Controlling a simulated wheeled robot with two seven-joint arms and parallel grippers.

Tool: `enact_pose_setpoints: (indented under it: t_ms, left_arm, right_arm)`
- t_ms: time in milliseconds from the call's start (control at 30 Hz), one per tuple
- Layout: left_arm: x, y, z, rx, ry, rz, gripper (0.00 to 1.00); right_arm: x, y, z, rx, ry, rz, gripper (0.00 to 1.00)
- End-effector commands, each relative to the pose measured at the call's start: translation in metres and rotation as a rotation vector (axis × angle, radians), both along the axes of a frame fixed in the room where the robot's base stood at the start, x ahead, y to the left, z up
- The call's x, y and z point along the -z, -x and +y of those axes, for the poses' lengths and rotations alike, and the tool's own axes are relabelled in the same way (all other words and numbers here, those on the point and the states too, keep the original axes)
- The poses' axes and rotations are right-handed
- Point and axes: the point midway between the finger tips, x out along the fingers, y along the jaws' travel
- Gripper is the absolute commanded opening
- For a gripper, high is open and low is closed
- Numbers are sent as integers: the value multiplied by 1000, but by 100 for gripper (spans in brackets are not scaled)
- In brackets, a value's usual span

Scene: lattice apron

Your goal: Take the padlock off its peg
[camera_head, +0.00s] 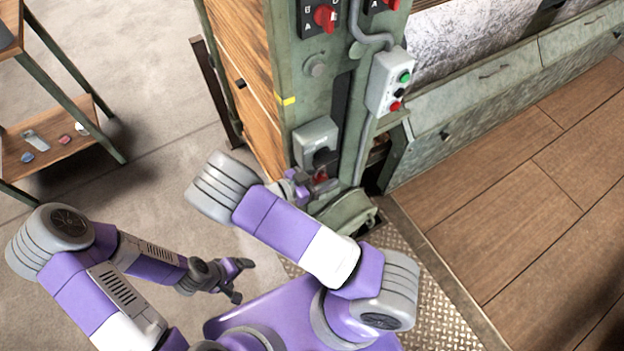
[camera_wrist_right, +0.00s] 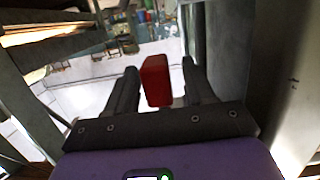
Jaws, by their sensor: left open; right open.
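The red padlock (camera_wrist_right: 156,82) shows in the right wrist view between the two dark fingers of my right gripper (camera_wrist_right: 159,70). The fingers are open, with a visible gap on each side of it. In the head view, a small red part of the padlock (camera_head: 321,177) shows beside my right gripper (camera_head: 308,180), low on the green machine post. My right forearm partly covers this spot. The peg and the padlock's shackle cannot be made out. My left gripper (camera_head: 243,279) is open and empty over the floor, well away from the post.
A grey switch box (camera_head: 317,141) is fixed to the post just above the padlock. A button box (camera_head: 391,80) and conduit are higher up. A low shelf (camera_head: 50,150) with small items stands at the left. Open floor lies between shelf and machine.

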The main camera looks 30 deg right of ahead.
Motion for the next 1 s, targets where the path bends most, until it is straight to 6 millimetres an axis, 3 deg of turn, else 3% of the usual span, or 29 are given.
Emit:
enact_pose_setpoints:
  t_ms: [367,733,767,800,933,1000]
  left_arm:
    - [2,0,0,0,0,0,87]
    - [2,0,0,0,0,0,87]
    - [2,0,0,0,0,0,87]
    - [2,0,0,0,0,0,87]
    - [2,0,0,0,0,0,87]
    - [2,0,0,0,0,0,87]
  right_arm:
    - [1,-1,-8,0,-1,0,53]
    - [2,-1,-8,-1,-1,0,0]
    - [2,-1,-8,-1,-1,0,0]
    - [2,-1,-8,-1,-1,0,23]
    - [2,-1,-8,-1,-1,0,3]
    - [2,-1,-8,-1,-1,0,0]
